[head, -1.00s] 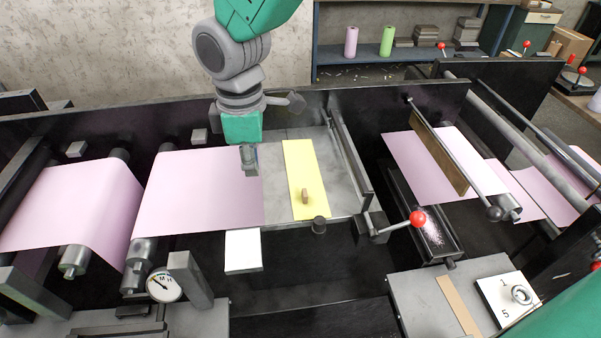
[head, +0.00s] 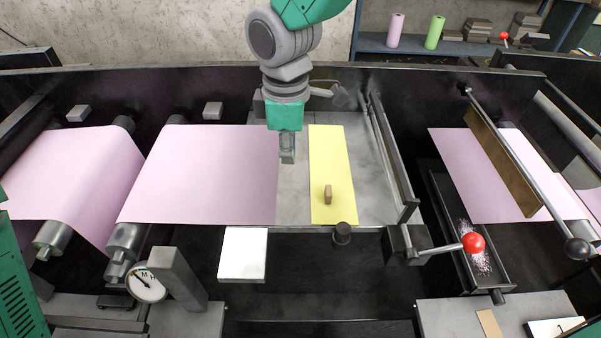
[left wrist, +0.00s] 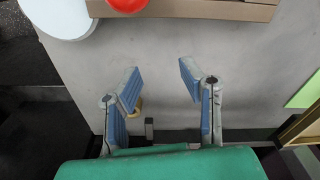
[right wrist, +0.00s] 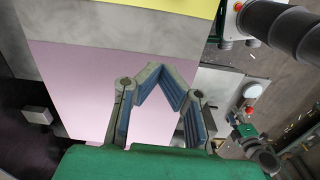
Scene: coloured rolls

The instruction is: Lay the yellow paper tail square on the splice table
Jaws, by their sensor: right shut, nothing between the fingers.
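The yellow paper tail (head: 345,165) lies flat on the grey splice table (head: 375,205), with a small brown block (head: 328,194) on its near part. Its long edges run roughly along the pink sheet's edge; I cannot tell whether it is exactly square. The yellow edge also shows at the top of the right wrist view (right wrist: 140,6). My right gripper (head: 288,158) is shut and empty over the bare strip between pink and yellow; its fingertips meet in the right wrist view (right wrist: 160,70). My left gripper (left wrist: 158,75) is open and empty, outside the head view.
A pink sheet (head: 215,175) lies left of the bare strip. A bar (head: 395,155) bounds the table's right side, with a red-knobbed lever (head: 473,243) near its front. A white pad (head: 243,255) sits in front, and a dial (head: 146,282) stands at front left.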

